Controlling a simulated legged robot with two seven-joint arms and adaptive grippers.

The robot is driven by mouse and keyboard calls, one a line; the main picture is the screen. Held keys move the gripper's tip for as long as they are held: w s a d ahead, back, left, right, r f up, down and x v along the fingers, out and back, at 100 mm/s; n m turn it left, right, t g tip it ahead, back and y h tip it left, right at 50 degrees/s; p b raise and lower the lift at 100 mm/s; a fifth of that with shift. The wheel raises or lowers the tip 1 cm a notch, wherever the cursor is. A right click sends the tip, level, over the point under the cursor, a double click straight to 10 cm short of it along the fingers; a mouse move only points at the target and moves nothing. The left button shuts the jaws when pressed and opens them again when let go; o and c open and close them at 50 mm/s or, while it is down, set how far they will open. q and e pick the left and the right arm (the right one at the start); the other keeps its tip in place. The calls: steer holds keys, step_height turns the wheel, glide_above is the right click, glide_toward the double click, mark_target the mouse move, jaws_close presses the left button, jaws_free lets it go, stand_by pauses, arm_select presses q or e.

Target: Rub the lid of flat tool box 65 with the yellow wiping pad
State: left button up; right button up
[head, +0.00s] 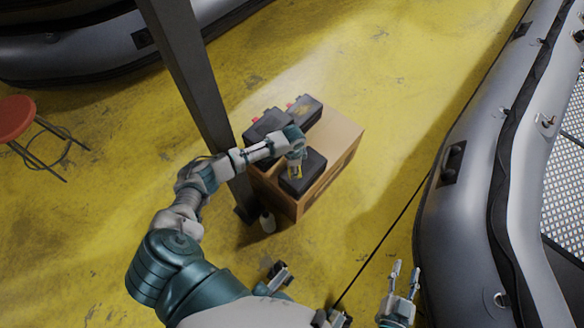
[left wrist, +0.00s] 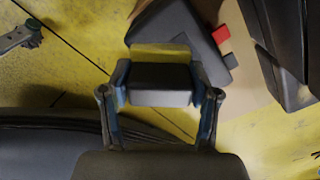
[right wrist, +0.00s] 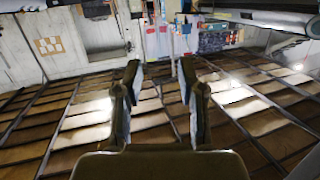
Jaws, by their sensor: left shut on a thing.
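My left gripper (head: 297,160) is shut on the yellow wiping pad (head: 296,174), above the near dark flat tool box (head: 312,172) on the carton. In the left wrist view the pad's dark block sits between the fingers (left wrist: 160,88), with a yellow strip (left wrist: 160,50) beyond it. Whether the pad touches the lid I cannot tell. Two more dark tool boxes lie farther back, one at the left (head: 262,126) and one at the right (head: 306,109); red parts show on them. No number is readable, so I cannot tell which is 65. My right gripper (head: 404,280) is open and empty.
The boxes stand on a cardboard carton (head: 345,135) beside a dark post (head: 195,80). A grey inflatable boat (head: 465,170) lies at the right, another (head: 90,55) at the back left. A red stool (head: 16,117) stands left. Yellow floor is free between them.

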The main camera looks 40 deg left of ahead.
steer(key=f+g, duration=0.1)
steer(key=s+f+g+p, duration=0.1)
steer(key=f, duration=0.1)
steer(key=s+d+f+g+h, duration=0.1)
steer(key=shift+s+f+g+p, duration=0.15)
steer(key=shift+s+g+p, duration=0.15)
steer(key=shift+g, duration=0.1)
steer(key=shift+w, duration=0.15)
